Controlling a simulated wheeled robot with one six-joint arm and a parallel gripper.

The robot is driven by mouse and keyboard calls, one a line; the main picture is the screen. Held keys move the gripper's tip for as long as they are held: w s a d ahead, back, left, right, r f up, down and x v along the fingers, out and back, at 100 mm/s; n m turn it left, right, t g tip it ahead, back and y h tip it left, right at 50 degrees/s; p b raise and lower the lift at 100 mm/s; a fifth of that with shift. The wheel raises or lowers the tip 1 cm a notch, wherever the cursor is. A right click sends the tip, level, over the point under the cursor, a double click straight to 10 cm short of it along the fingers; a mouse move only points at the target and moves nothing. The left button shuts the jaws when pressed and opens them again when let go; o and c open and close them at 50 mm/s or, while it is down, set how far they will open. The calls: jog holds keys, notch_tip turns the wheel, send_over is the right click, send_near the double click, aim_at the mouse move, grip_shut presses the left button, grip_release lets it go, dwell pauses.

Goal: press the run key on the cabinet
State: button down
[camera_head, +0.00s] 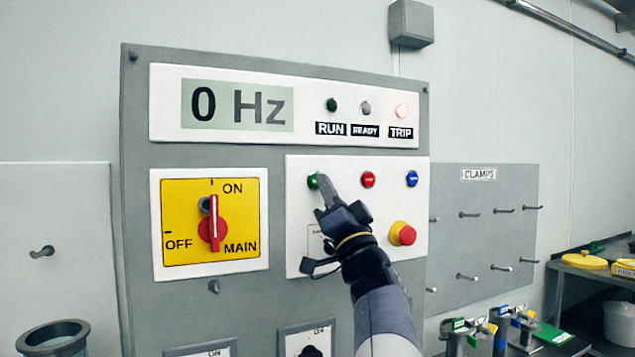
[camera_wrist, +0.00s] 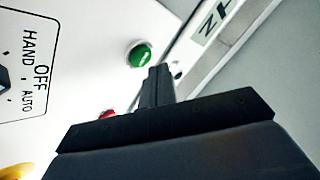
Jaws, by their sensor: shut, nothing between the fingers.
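The cabinet (camera_head: 140,220) has a white key panel with a green key (camera_head: 312,182), a red key (camera_head: 368,179) and a blue key (camera_head: 412,178) in a row. The green key at left, marked with a white symbol in the wrist view (camera_wrist: 138,55), is partly hidden by my gripper in the head view. My gripper (camera_head: 322,181) is shut and empty, with its fingertips right at the green key. In the wrist view the fingertips (camera_wrist: 159,70) appear just beside the key's edge; I cannot tell whether they touch it.
The display (camera_head: 237,105) reads 0 Hz. The red main switch (camera_head: 212,225) points to ON. A red mushroom button (camera_head: 403,234) on a yellow base sits right of my gripper.

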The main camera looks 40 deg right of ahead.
jog(key=shift+w, duration=0.1)
jog(key=shift+w+d, duration=0.15)
jog(key=shift+w, duration=0.2)
jog(key=shift+w+d, duration=0.1)
jog(key=shift+w, duration=0.3)
dwell(0.8)
jog(key=shift+s, duration=0.1)
jog(key=shift+s+a, duration=0.25)
jog(key=shift+s, duration=0.45)
jog(key=s, duration=0.2)
jog(key=s+a+b, duration=0.1)
jog(key=s, duration=0.1)
jog(key=shift+s, duration=0.4)
dwell(0.7)
